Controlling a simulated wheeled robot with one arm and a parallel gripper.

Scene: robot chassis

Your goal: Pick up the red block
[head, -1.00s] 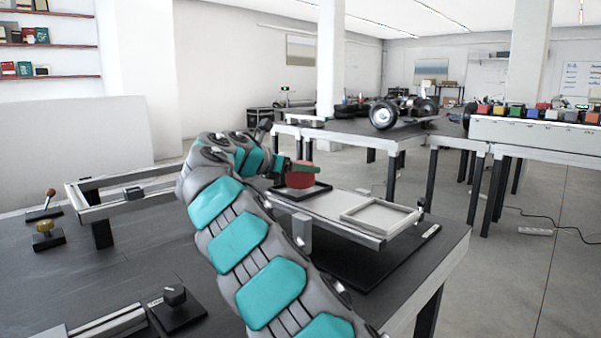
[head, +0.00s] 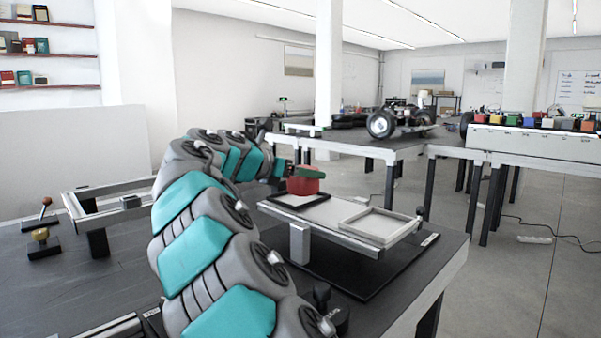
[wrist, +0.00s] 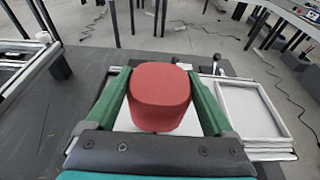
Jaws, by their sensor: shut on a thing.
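The red block (head: 303,186) is a rounded red piece held at the end of my arm, over the black-edged square frame (head: 281,204) on the raised light rail. In the head view its underside appears a little above that frame. My gripper (head: 306,174) is shut on the block, with a green finger showing along its top. In the wrist view the red block (wrist: 158,97) fills the space between the two green fingers of my gripper (wrist: 158,80). The block hides part of the white surface below it.
A pale, empty square frame (head: 381,226) lies to the right on the same rail. A metal rail fixture (head: 90,205) and knobs stand at the left of the dark table. Another table with several coloured blocks (head: 540,122) is at the far right, across open floor.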

